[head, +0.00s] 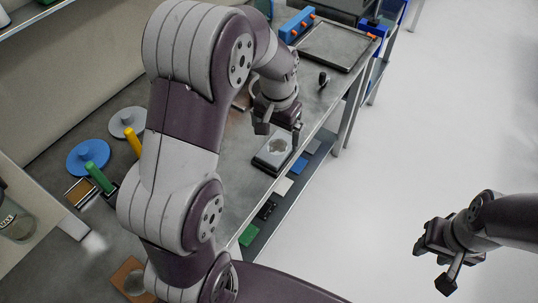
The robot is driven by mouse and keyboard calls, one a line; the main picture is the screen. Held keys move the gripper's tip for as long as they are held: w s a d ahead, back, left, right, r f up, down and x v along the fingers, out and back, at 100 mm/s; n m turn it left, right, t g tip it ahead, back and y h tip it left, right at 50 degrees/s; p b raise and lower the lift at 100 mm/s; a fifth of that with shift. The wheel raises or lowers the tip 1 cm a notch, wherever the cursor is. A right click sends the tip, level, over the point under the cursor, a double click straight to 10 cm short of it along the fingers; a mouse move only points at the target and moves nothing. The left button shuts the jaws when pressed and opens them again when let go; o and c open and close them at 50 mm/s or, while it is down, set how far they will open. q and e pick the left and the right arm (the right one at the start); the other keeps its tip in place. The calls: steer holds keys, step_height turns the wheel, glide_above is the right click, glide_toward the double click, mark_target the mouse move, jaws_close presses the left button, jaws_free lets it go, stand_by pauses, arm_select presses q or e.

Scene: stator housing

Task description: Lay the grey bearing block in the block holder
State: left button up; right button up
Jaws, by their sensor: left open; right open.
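A grey block with a pale round recess (279,146), which looks like the bearing block, lies flat on the bench near its front edge. It appears to lie within a dark, low base (262,165), which looks like the block holder; how fully it is seated I cannot tell. My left gripper (280,130) is open just above and behind the block, fingers pointing down, and seems apart from it. My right gripper (434,267) is open and empty at the lower right, over the floor and away from the bench.
Blue (88,156) and grey (127,122) discs, green (99,177) and yellow (133,142) handles stand at the left. A small black upright part (323,79) stands behind the block.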

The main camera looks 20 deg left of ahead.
arm_select(q)
steer(key=s+d+f+n+t, duration=0.1)
steer(key=s+d, duration=0.2)
steer(key=s, duration=1)
steer(key=shift+s, duration=0.3)
